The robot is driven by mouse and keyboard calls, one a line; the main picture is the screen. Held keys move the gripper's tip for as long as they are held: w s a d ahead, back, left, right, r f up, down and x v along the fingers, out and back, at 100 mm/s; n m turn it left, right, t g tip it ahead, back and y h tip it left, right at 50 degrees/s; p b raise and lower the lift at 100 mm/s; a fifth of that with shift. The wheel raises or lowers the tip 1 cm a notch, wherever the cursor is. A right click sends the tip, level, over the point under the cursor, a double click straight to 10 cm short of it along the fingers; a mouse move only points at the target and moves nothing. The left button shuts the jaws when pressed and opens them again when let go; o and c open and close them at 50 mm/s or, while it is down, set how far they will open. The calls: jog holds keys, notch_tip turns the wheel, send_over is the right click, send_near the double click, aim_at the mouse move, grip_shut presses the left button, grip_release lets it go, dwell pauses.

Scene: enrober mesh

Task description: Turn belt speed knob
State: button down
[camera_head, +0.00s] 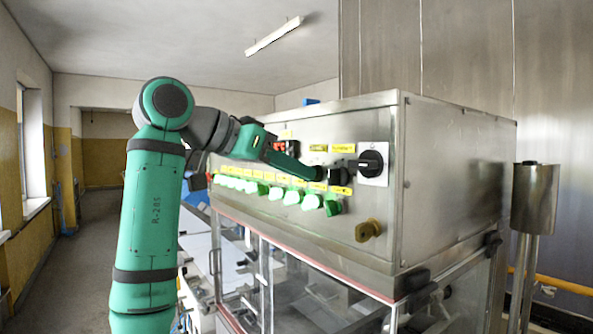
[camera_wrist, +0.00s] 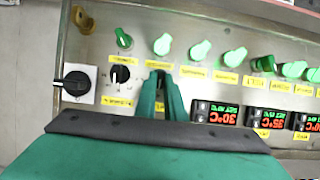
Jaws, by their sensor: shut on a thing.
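A row of control knobs sits on the steel front panel (camera_head: 270,135) of the machine. My gripper (camera_head: 316,173) reaches the panel just left of a small black dial knob (camera_head: 336,175). In the wrist view, my gripper's green fingers (camera_wrist: 161,78) are close together on a dark knob (camera_wrist: 160,84), mostly hidden between them. The black dial knob with a white scale (camera_wrist: 120,74) is beside the fingers, to their left, and not held. The yellow labels are too small to read, so I cannot tell which knob is named belt speed.
A large black rotary switch on a white plate (camera_head: 371,163) is right of my gripper. Lit green knobs (camera_head: 292,198) run below it. Red digital displays (camera_wrist: 222,114) sit to the right of the fingers in the wrist view. A yellowish knob (camera_head: 368,230) is lower on the panel.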

jog(key=shift+f, duration=0.15)
jog(key=c, duration=1.8)
grip_release()
jog(key=shift+c, duration=0.2)
jog(key=v, duration=1.1)
jog(key=shift+w+d, duration=0.15)
